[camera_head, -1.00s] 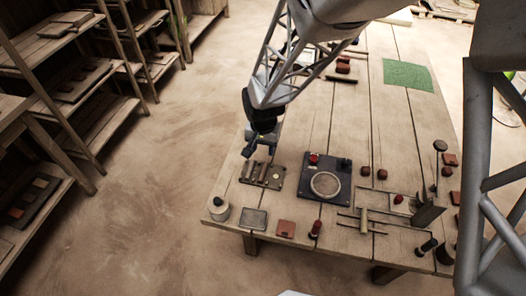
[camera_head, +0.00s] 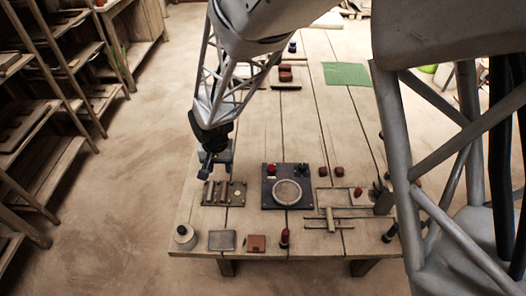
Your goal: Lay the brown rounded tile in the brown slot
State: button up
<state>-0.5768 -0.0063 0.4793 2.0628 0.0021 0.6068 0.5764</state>
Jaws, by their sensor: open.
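My gripper (camera_head: 212,174) points down just above and behind a dark slotted plate (camera_head: 238,196) at the left of the wooden table. Its fingers look apart, with nothing visible between them. The plate carries several upright brownish bars. A reddish-brown squarish tile (camera_head: 256,243) lies at the table's front edge, beside a grey tile (camera_head: 222,240). Small red-brown pieces (camera_head: 323,171) lie right of the dark press panel (camera_head: 270,200). I cannot tell which piece is the brown rounded tile, and no brown slot can be made out clearly.
The panel bears a pale round disc (camera_head: 288,192) and a red knob (camera_head: 271,169). A rail frame (camera_head: 330,222) lies at front right. A green mat (camera_head: 346,74) lies farther back. The table's middle is mostly clear.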

jog(key=s+d+r+t, duration=0.1)
jog(key=s+d+r, duration=0.1)
jog(key=d+r, duration=0.65)
jog(key=s+d+r, duration=0.2)
jog(key=d+r, duration=0.6)
jog(key=d, duration=0.1)
jog(key=s+d+r, duration=0.4)
jog(key=s+d, duration=0.3)
jog(key=s, duration=0.1)
jog(key=s+d+r+t, duration=0.1)
jog(key=s+d+r, duration=0.4)
jog(key=s+d, duration=0.3)
jog(key=shift+r+t, duration=0.3)
